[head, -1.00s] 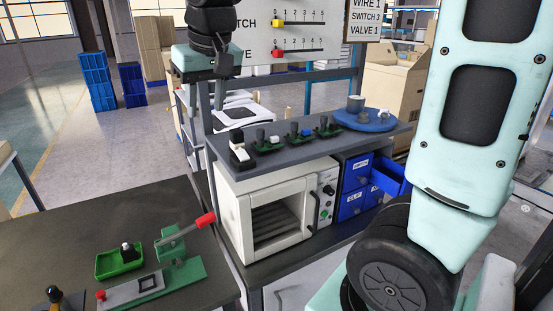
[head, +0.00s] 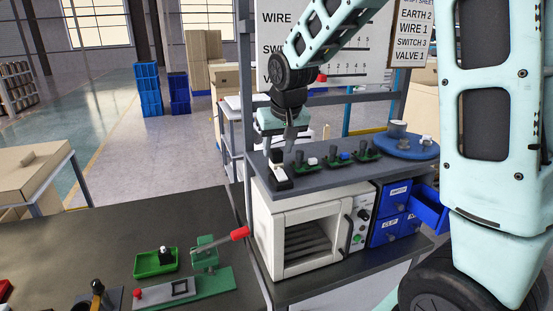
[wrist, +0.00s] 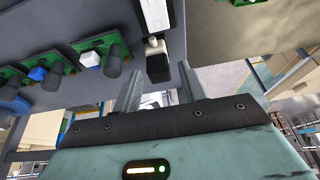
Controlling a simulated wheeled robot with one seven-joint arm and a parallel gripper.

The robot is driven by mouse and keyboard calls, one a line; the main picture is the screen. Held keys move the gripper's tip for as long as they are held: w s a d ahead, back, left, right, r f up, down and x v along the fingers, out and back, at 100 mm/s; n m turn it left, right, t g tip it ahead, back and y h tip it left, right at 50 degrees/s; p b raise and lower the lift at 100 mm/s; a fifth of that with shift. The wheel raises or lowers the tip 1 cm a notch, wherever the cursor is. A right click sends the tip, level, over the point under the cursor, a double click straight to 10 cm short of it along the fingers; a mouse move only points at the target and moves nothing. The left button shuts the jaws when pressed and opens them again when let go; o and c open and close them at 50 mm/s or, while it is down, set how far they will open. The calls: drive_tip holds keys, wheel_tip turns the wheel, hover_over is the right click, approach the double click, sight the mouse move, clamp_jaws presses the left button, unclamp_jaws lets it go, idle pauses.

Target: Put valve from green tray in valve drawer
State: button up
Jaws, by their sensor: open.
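The green tray (head: 152,273) sits on the dark left worktop. A small dark part with a pale base (head: 165,254), apparently the valve, stands in it. A blue drawer cabinet (head: 385,228) stands under the shelf on the right. Its upper right drawer (head: 430,209) is pulled out; that drawer's label is not readable. My gripper (head: 289,143) is open and empty above the shelf's left end, well away from the tray. In the wrist view, the fingers (wrist: 158,88) point toward a black-and-white switch-like part (wrist: 156,62), which also shows in the head view (head: 279,172).
The grey shelf (head: 325,178) carries several small green-based parts and a blue round stand (head: 408,147). A white oven (head: 300,230) stands below it. A green press with a red handle (head: 210,252) is right of the tray. A sheet (head: 412,30) hangs behind.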

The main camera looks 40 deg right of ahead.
sight(277, 151)
drive_tip(key=shift+p+x, duration=1.3)
drive_tip(key=shift+x, duration=1.35)
drive_tip(key=shift+d, duration=0.2)
drive_tip(key=c, duration=0.9)
drive_tip(key=shift+r, duration=0.1)
wheel_tip(277, 151, up, 10)
drive_tip(key=b, duration=0.3)
